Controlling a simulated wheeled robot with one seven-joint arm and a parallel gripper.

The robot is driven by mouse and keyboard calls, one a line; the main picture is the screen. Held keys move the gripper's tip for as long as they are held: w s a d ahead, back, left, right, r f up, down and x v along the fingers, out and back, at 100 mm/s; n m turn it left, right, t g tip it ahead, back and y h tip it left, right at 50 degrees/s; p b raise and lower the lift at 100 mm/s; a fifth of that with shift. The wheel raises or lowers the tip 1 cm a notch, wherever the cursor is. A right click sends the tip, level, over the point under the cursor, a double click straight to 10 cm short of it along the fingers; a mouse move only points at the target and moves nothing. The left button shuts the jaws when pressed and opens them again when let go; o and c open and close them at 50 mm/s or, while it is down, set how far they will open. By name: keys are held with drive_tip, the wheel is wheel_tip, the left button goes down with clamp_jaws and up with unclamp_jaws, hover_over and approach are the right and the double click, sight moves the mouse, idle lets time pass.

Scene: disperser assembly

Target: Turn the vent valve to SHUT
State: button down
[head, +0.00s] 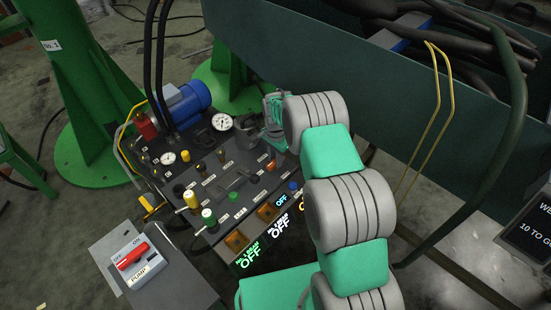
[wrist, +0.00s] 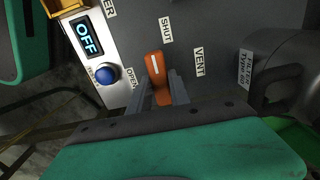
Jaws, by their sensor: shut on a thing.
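The vent valve is an orange handle (wrist: 154,64) with a white line, on the dark panel in the wrist view. Its far end points up in the picture, toward the SHUT label (wrist: 167,31). The OPEN label (wrist: 132,79) is to its left and the VENT label (wrist: 200,62) to its right. My gripper (wrist: 160,90) is shut on the handle, one grey finger on each side. The near part of the handle is between the fingers. In the head view, my arm hides most of the gripper.
A blue button (wrist: 106,75) and a lit OFF display (wrist: 88,38) sit left of the valve. A dark filter housing (wrist: 290,75) is close on the right. In the head view, several knobs crowd the panel, with a pump switch box (head: 136,262) at front left and a green trough (head: 300,45) behind.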

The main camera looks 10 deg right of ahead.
drive_tip(key=c, duration=1.3)
unclamp_jaws()
drive_tip(key=shift+a, duration=0.1)
drive_tip(key=shift+c, duration=0.2)
drive_tip(key=shift+o, duration=0.7)
wheel_tip(320, 180, up, 8)
drive_tip(key=shift+f+p, duration=0.1)
drive_tip(key=shift+p, duration=0.95)
